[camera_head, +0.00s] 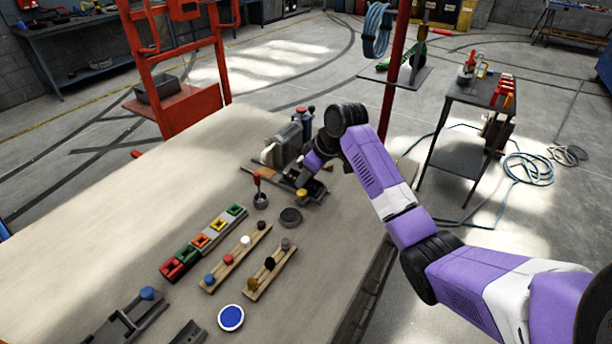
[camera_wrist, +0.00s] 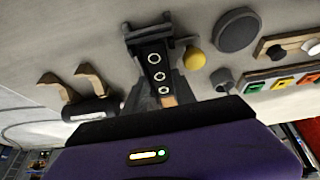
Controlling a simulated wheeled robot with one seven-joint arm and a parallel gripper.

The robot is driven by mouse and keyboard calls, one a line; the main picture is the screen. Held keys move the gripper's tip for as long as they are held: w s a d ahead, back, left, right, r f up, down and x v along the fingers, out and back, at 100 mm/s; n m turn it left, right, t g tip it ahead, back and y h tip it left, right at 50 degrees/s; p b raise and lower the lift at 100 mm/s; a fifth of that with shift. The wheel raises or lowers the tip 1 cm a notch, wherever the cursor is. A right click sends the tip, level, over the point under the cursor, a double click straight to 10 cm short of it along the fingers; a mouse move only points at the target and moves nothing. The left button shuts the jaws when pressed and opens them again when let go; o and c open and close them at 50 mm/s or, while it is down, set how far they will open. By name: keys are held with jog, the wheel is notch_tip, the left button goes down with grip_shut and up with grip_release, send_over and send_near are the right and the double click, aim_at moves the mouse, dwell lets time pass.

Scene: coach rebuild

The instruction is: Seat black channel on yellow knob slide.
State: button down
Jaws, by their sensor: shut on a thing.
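My gripper (camera_wrist: 158,98) reaches down at the far right part of the bench, beside the yellow knob; it also shows in the head view (camera_head: 303,183). In the wrist view it is shut on a black channel (camera_wrist: 154,64), a dark strip with several pale rings. The strip's far end overlaps a dark forked fixture (camera_wrist: 147,31); I cannot tell whether it is seated or above it. The yellow knob (camera_wrist: 195,60) is just right of the strip; it also shows in the head view (camera_head: 301,193). The arm hides part of the slide.
A grey machine (camera_head: 285,145) stands behind the gripper. A red-handled tool in a cup (camera_head: 260,198), a round dark dish (camera_head: 290,217), colored blocks (camera_head: 203,240), peg strips (camera_head: 237,258) and a blue-knob slide (camera_head: 130,318) lie nearer. The bench's left side is clear.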

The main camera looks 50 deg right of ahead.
aim_at(306, 184)
jog(key=shift+f, duration=0.2)
dwell(0.6)
jog(key=c, duration=0.9)
grip_release()
jog(key=shift+o, duration=1.2)
jog(key=shift+a, duration=0.1)
jog(key=shift+p, duration=0.3)
jog(key=shift+a+r+p, duration=0.1)
jog(key=shift+r+p, duration=0.65)
jog(key=shift+r, duration=0.1)
jog(key=shift+d+r+p, duration=0.2)
jog(key=shift+r+p, duration=1.85)
jog(key=shift+r, duration=0.15)
